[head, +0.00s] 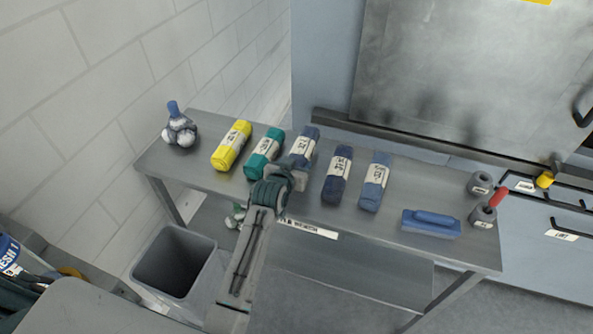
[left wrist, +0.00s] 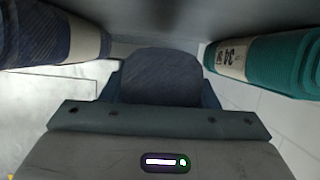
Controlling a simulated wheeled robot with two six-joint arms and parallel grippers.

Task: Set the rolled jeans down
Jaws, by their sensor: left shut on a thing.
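My left gripper (head: 284,180) is shut on a blue denim roll, the rolled jeans (head: 303,145), which has a pale label band. The roll is at the table's row of rolls, between a teal roll (head: 264,154) and a dark blue roll (head: 337,176). My gripper covers its near end. I cannot tell whether its underside touches the table. In the left wrist view the held roll's end (left wrist: 160,76) shows straight ahead, with the teal roll (left wrist: 265,65) at right and a dark blue roll (left wrist: 50,38) at left. My right gripper is out of view.
A blue-topped item (head: 180,132) stands at the left end. A grey bin (head: 205,285) stands below.

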